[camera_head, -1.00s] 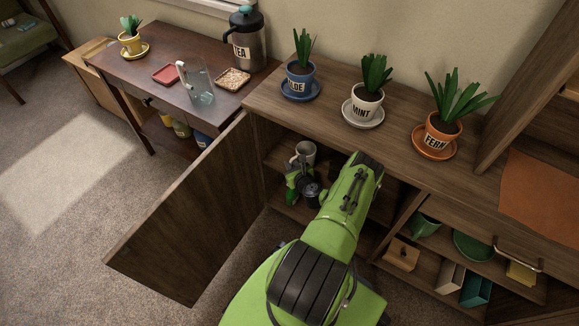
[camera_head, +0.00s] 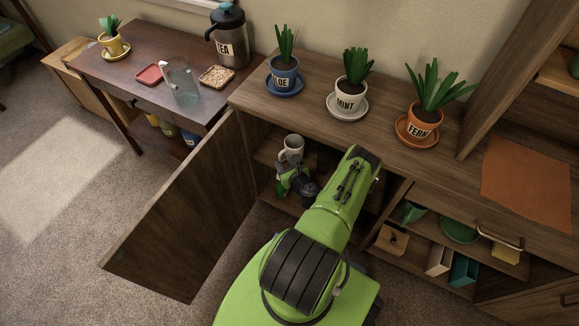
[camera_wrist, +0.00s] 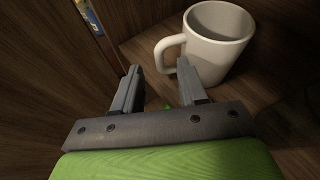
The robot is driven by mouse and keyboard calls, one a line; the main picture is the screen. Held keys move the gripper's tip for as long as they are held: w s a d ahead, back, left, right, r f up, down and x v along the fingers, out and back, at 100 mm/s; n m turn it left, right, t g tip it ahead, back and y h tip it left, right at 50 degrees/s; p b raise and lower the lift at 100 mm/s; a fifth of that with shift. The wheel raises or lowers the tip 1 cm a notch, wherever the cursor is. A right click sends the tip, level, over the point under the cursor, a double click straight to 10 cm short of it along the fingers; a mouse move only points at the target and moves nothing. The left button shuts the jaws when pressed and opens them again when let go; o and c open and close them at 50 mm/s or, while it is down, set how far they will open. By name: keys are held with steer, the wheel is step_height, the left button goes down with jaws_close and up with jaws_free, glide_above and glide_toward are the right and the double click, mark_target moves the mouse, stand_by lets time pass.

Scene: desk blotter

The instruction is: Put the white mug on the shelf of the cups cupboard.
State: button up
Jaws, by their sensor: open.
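The white mug (camera_head: 291,149) stands upright on a shelf inside the open cupboard. In the wrist view the mug (camera_wrist: 222,45) is just beyond my gripper (camera_wrist: 157,80), with its handle pointing left. My gripper's fingers are apart with nothing between them. The right fingertip is close to the mug's handle; I cannot tell if they touch. In the head view my gripper (camera_head: 284,180) is inside the cupboard, in front of and just below the mug. The cupboard door (camera_head: 190,215) stands wide open to the left. No label on the cupboard shows.
The open door is close to the left of my arm. Open compartments at right hold a green bowl (camera_head: 459,230) and boxes. A side table (camera_head: 120,75) stands at left.

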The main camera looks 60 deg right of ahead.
steer(key=p+v, duration=0.2)
steer(key=v, duration=0.5)
steer(key=shift+s+a, duration=0.1)
steer(key=shift+s, duration=0.05)
